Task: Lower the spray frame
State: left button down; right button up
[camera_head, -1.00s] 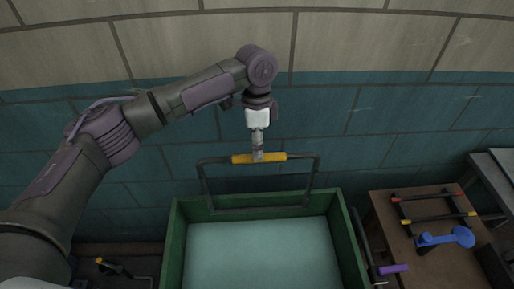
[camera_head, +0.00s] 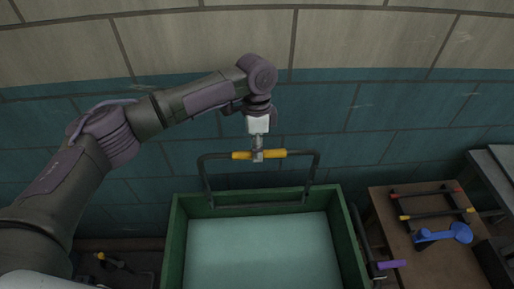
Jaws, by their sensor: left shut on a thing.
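The spray frame (camera_head: 204,180) is a dark bent bar with a yellow grip (camera_head: 273,153) along its top. It stands raised behind the back rim of a green tank (camera_head: 174,240) filled with pale blue-green. My left gripper (camera_head: 257,155) reaches down from above and is shut on the middle of the yellow grip, its fingers small in the picture. The foot of the frame meets the tank's back edge; its pivots are not clear. My right gripper is not in view.
A wooden bench (camera_head: 440,265) at the right carries a dark rack with coloured ends (camera_head: 430,204) and a blue tool (camera_head: 440,235). A purple-handled lever (camera_head: 391,265) stands beside the tank's right wall. A tiled wall (camera_head: 400,110) closes off the back.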

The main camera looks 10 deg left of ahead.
pick_arm(q)
jog(key=shift+s+r+p, duration=0.1)
jog(key=shift+s+p, duration=0.25)
jog(key=shift+p, duration=0.05)
jog(key=s+d+f+t+p, duration=0.1)
jog(key=s+f+t+p, duration=0.1)
jog(key=s, duration=0.6)
jog(key=s+d+f+t+y+p, duration=0.1)
jog(key=s+d+f+t+p, duration=0.1)
jog(key=s, duration=0.7)
jog(key=shift+s+d+f+t+p, duration=0.2)
jog(key=shift+d+f+t+p, duration=0.1)
jog(key=shift+f+t+p, duration=0.7)
jog(key=shift+f, duration=0.3)
jog(key=c, duration=1)
grip_release()
jog(key=shift+o, duration=0.2)
